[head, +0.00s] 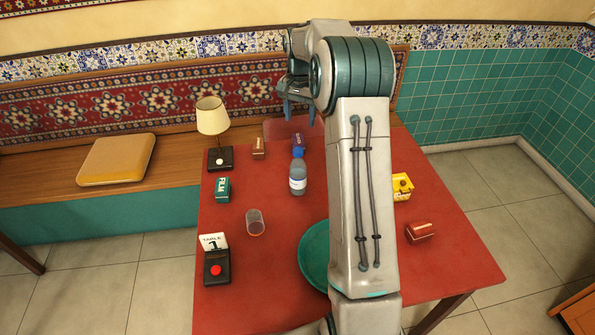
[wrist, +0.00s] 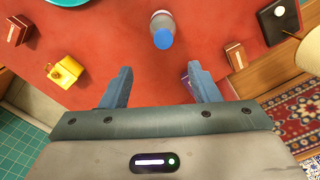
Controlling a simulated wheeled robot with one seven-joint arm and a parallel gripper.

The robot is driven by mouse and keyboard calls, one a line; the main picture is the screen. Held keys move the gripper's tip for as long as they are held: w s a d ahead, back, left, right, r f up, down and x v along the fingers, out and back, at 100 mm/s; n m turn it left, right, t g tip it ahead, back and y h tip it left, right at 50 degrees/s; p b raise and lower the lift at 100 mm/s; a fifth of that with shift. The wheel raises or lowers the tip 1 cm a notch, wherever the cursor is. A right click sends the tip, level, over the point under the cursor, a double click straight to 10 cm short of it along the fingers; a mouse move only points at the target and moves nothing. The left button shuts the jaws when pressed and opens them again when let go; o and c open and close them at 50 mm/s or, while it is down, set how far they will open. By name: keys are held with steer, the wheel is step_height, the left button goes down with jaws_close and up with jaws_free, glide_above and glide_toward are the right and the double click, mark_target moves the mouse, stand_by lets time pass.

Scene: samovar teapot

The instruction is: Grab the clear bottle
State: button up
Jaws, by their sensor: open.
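The clear bottle (head: 298,174) with a blue cap and pale label stands upright on the red table (head: 270,280), left of my arm in the head view. In the wrist view the bottle (wrist: 162,28) shows at the top centre, its cap towards me, beyond the fingertips and apart from them. My gripper (wrist: 160,70) is open, with empty space between its two blue fingers. In the head view my gripper (head: 299,112) is above the far side of the table, partly hidden by the wrist.
A purple box (head: 298,141) and a brown box (head: 258,148) stand behind the bottle. A lamp (head: 212,118), a green box (head: 222,189) and a glass (head: 255,222) are to its left. A green tray (head: 312,257) is in front. A yellow box (head: 402,187) is right.

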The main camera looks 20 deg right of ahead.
mark_target(298, 149)
steer(key=f, duration=0.3)
steer(key=f+p, duration=0.1)
steer(key=f, duration=0.5)
steer(key=shift+w+d, duration=0.25)
steer(key=shift+w, duration=0.05)
steer(key=shift+a+f+p, duration=0.2)
steer(key=shift+f+p, duration=0.45)
steer(key=shift+f, duration=0.65)
steer(key=shift+a+f+p, duration=0.2)
steer(key=shift+f+p, duration=0.4)
steer(key=shift+f, duration=0.7)
jaws_close()
